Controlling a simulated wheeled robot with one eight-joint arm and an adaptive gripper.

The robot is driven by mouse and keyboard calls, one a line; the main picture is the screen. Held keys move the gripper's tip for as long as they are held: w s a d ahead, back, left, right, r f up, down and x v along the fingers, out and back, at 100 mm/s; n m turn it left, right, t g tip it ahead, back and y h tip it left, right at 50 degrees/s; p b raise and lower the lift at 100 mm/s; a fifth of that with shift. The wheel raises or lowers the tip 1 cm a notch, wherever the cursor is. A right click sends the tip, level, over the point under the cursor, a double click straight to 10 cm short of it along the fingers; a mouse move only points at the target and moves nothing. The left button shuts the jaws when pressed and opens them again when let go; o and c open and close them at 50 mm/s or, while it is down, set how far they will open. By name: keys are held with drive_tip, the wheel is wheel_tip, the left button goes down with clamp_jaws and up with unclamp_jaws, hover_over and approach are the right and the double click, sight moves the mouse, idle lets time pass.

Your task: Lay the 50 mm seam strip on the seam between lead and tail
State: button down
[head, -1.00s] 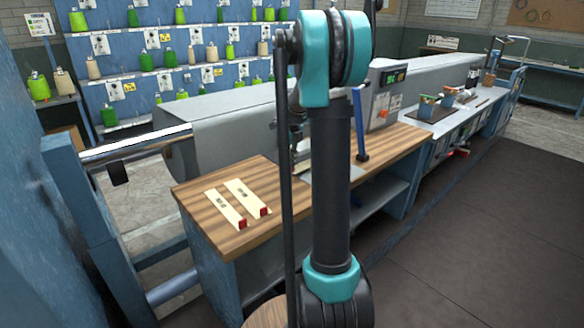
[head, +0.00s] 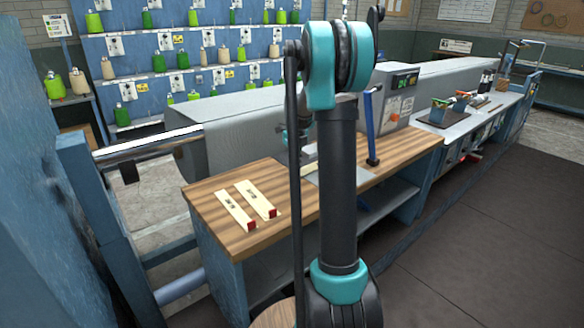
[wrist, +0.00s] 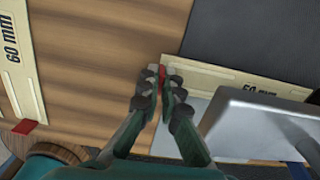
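A cream strip (wrist: 235,82) with an "mm" label lies at the edge of a dark grey surface (wrist: 255,30) in the wrist view. Its number looks like 50 or 60; I cannot tell which. My gripper (wrist: 161,82) is at its left end, with the fingers closed in around its red tab (wrist: 163,72). Another cream strip (wrist: 20,65), whose label looks like "60 mm", lies on the wood at the left. In the head view, two strips (head: 236,210) (head: 257,198) with red ends lie on the bench. My arm hides most of the gripper there, and I cannot make out the seam.
The wooden bench top (head: 215,190) has free room around the two strips. A grey metal block (wrist: 265,125) covers part of the labelled strip. A blue upright handle (head: 370,125) stands right of my arm, before a grey control box (head: 395,95).

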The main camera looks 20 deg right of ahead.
drive_tip(key=c, duration=1.6)
unclamp_jaws()
drive_tip(key=shift+c, duration=0.2)
wheel_tip(320, 180, up, 12)
drive_tip(key=shift+a+r, duration=0.1)
